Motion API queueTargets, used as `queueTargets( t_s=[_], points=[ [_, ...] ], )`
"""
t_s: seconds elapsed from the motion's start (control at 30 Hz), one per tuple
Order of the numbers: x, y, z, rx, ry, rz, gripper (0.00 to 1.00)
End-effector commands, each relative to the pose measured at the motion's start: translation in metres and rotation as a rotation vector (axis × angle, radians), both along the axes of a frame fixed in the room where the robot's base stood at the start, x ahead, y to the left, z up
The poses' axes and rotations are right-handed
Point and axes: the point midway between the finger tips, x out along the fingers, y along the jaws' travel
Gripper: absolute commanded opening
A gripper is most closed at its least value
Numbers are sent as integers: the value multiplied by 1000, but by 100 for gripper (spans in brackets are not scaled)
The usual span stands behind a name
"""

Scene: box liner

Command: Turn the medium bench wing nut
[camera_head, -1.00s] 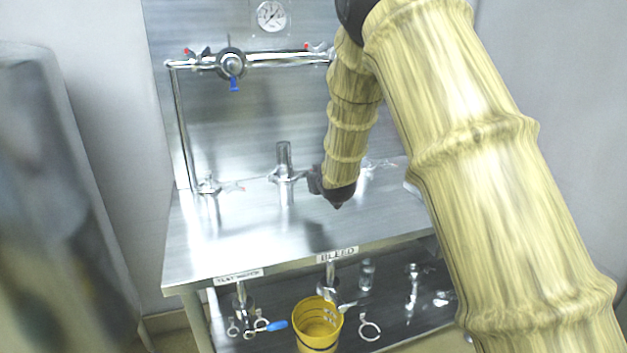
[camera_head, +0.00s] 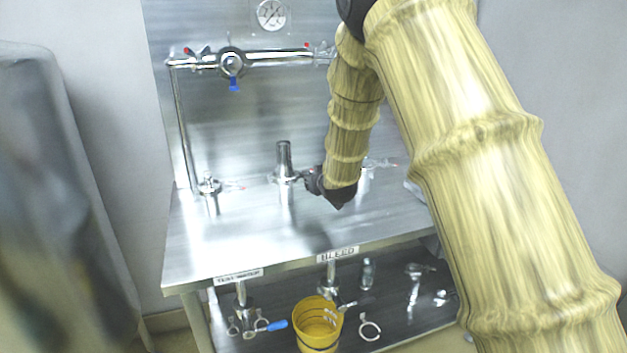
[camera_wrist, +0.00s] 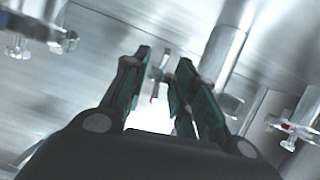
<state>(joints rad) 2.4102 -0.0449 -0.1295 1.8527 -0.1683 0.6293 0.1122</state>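Clamp fittings stand on the steel bench (camera_head: 235,240). The middle one (camera_head: 284,176) carries a short upright pipe, and a smaller one (camera_head: 209,187) is to its left. My gripper (camera_head: 308,180) is low over the bench, just right of the middle fitting. In the wrist view my gripper (camera_wrist: 160,85) has its two fingers apart, with a small metal piece (camera_wrist: 158,72) showing between them. It looks like a wing nut, but contact is not clear. The middle pipe (camera_wrist: 226,45) rises beside the right finger. My wrist hides part of the area in the head view.
A right fitting (camera_head: 368,170) stands partly behind my arm. A pipe rail (camera_head: 275,59) with a blue-handled valve (camera_head: 234,84) crosses the back panel. Below are a lower shelf (camera_head: 385,315) with loose clamps and a yellow bucket (camera_head: 319,328). The bench front is clear.

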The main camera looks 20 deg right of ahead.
Motion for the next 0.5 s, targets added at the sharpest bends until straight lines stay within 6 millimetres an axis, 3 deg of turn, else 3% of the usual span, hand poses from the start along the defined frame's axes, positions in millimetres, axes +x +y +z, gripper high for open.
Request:
queueTargets(
  t_s=[0.5],
  points=[
    [-77, 1, 32, 0, 0, 0, 28]
  ],
)
